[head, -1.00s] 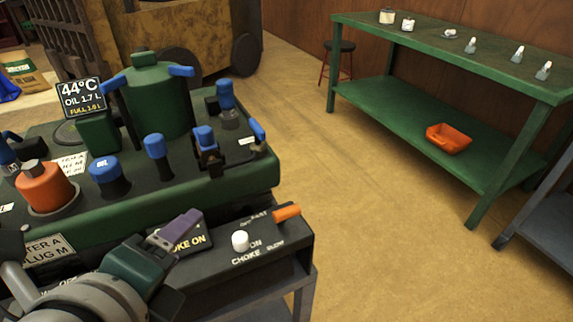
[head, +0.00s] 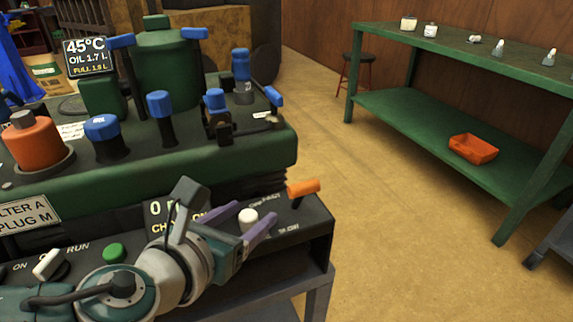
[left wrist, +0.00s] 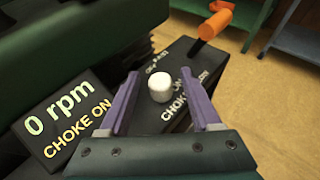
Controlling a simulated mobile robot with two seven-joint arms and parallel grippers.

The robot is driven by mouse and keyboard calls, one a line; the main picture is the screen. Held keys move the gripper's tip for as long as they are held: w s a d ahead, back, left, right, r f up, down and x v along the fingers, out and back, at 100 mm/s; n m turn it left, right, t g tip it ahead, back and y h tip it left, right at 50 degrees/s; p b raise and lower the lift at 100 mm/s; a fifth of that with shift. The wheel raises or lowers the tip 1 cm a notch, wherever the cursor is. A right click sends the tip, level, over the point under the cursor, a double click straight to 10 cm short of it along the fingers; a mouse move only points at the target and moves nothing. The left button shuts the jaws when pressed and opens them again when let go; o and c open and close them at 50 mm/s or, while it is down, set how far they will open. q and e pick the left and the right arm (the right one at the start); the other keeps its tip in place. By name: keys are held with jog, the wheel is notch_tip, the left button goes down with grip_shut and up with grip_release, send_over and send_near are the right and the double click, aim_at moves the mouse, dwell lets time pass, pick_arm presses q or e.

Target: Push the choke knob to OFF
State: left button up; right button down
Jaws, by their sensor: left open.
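The white choke knob (head: 248,217) stands on the dark control panel at the front of the green machine. It also shows in the left wrist view (left wrist: 161,87), beside the lettering CHOKE ON. My left gripper (head: 243,223) has purple fingers and is open, with one finger on each side of the knob. In the left wrist view the knob is between and a little beyond the open fingertips (left wrist: 160,85); I cannot tell whether they touch it. A small display (left wrist: 62,123) reads 0 rpm and CHOKE ON. My right gripper is not in view.
An orange lever (head: 303,188) sits just behind the knob on the panel. A white switch (head: 48,264) and a green button (head: 114,252) are at the panel's left. A green bench (head: 420,115) with an orange tray (head: 473,149) stands right, across open floor.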

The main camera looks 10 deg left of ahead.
pick_arm(q)
jog(key=shift+w+d+f, duration=0.1)
jog(key=shift+w+f, duration=0.05)
jog(key=shift+w, duration=0.15)
grip_shut()
dwell(0.4)
dwell(0.9)
